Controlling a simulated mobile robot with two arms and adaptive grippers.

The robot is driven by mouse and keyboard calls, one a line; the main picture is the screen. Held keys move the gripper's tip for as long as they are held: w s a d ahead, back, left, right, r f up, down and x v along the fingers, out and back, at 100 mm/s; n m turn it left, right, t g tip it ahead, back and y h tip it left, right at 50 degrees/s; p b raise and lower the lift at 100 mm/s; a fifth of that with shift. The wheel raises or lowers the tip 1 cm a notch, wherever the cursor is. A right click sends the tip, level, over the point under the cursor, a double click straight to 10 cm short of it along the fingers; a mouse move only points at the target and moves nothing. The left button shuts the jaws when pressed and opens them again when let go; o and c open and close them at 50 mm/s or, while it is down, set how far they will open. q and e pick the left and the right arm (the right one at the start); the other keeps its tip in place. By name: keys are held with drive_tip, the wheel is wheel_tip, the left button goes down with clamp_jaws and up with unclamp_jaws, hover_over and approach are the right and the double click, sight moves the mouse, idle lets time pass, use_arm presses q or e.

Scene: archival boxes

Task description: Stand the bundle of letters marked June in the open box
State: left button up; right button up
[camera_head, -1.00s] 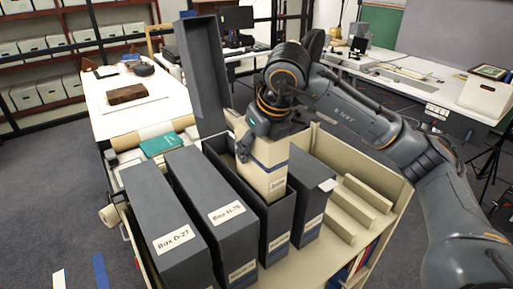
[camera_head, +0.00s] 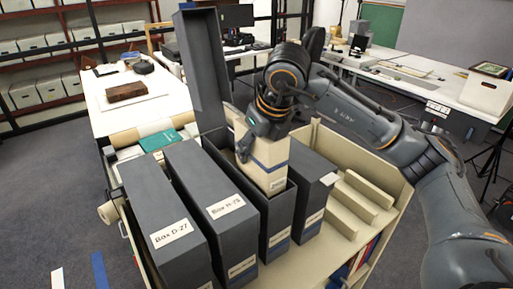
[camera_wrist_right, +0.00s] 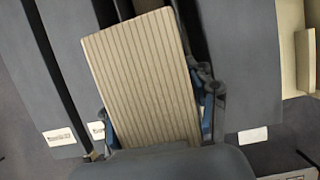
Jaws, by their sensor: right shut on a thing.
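The bundle of letters (camera_head: 268,180) is a cream block with a blue band. It also fills the middle of the right wrist view (camera_wrist_right: 145,80), where its edges look striped. My right gripper (camera_head: 246,150) is shut on its upper part, with a finger on either side in the wrist view (camera_wrist_right: 155,115). The bundle is upright, with its lower part inside the open grey box (camera_head: 280,228) and its upper part above the rim. Its name label is hidden now. The box's tall lid (camera_head: 203,70) stands up behind. Whether the bundle touches the box floor is hidden. My left gripper is out of view.
Closed grey boxes stand left of the open box, Box N-78 (camera_head: 208,190) and Box D-27 (camera_head: 155,205). Another grey box (camera_head: 320,185) is close on its right. A table (camera_head: 150,115) is behind.

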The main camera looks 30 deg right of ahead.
drive_tip(key=shift+f+b, duration=1.05)
drive_tip(key=shift+f, duration=0.1)
drive_tip(key=o, duration=1.7)
wheel_tip(320, 180, up, 6)
drive_tip(key=p, duration=0.3)
drive_tip(key=shift+p, duration=0.4)
drive_tip(key=shift+s, duration=0.1)
